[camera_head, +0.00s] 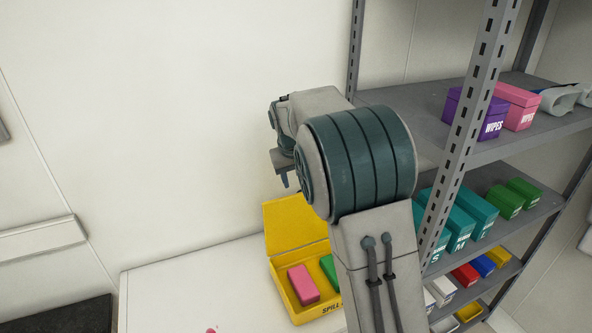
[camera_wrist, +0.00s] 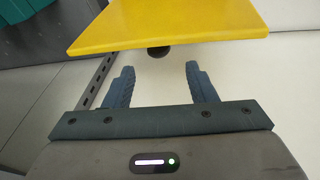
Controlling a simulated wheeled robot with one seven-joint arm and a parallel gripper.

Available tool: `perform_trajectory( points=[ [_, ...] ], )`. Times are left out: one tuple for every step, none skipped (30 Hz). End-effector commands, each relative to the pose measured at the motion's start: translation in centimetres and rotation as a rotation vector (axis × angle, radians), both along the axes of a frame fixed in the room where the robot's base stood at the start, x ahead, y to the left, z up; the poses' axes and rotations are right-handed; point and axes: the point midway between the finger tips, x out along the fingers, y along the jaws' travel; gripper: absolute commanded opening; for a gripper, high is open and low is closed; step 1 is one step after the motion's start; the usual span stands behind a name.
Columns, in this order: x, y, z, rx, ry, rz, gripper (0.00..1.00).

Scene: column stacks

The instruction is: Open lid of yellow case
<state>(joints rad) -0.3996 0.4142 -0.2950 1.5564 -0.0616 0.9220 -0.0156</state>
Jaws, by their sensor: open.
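The yellow case (camera_head: 313,314) stands on the white surface, with "SPILL" lettering on its front. Its lid (camera_head: 290,226) is raised upright at the back, so the inside shows. A pink block (camera_head: 303,284) and a green block (camera_head: 328,268) lie inside; my arm hides the case's right part. In the wrist view the yellow lid (camera_wrist: 165,22) is just beyond my fingers, with a dark round knob (camera_wrist: 158,52) at its edge. My gripper (camera_wrist: 159,70) is open, the knob ahead of the gap between its fingertips and apart from them. In the head view my gripper is above the lid, partly hidden.
A grey metal shelf rack (camera_head: 478,100) stands at the right, close to my arm, with purple (camera_head: 478,112), pink (camera_head: 517,105), teal (camera_head: 478,212) and green boxes (camera_head: 505,201). The white counter (camera_head: 190,285) left of the case is mostly clear. A plain wall is behind.

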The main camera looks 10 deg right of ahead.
Motion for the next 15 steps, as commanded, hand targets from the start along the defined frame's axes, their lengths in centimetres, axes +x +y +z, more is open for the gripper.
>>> perform_trajectory(
  points=[
    [-0.2,0.2,0.9,0.001,-0.005,0.002,0.51],
    [-0.4,0.3,1.5,0.002,-0.004,0.001,0.51],
    [-0.6,0.4,2.1,0.001,-0.003,0.001,0.51],
    [-0.8,0.4,2.6,0.001,-0.002,0.001,0.51],
    [-0.9,0.5,3.0,0.001,-0.003,0.001,0.51],
    [-1.0,0.5,3.5,0.002,-0.002,0.0,0.51],
    [-1.1,0.6,3.8,0.002,-0.002,0.0,0.51],
    [-1.2,0.6,4.1,0.001,0.0,-0.001,0.51],
    [-1.3,0.6,4.4,0.001,0.001,-0.001,0.51],
    [-1.4,0.6,4.5,0.0,0.001,-0.001,0.51],
    [-1.4,0.7,4.7,0.0,0.001,-0.001,0.51],
    [-1.4,0.7,4.8,0.0,0.001,-0.001,0.51],
    [-1.4,0.7,4.9,0.0,0.001,-0.001,0.51],
    [-1.5,0.7,4.9,0.0,0.001,-0.001,0.51],
    [-1.5,0.7,4.9,0.0,0.002,-0.001,0.51]
  ],
)
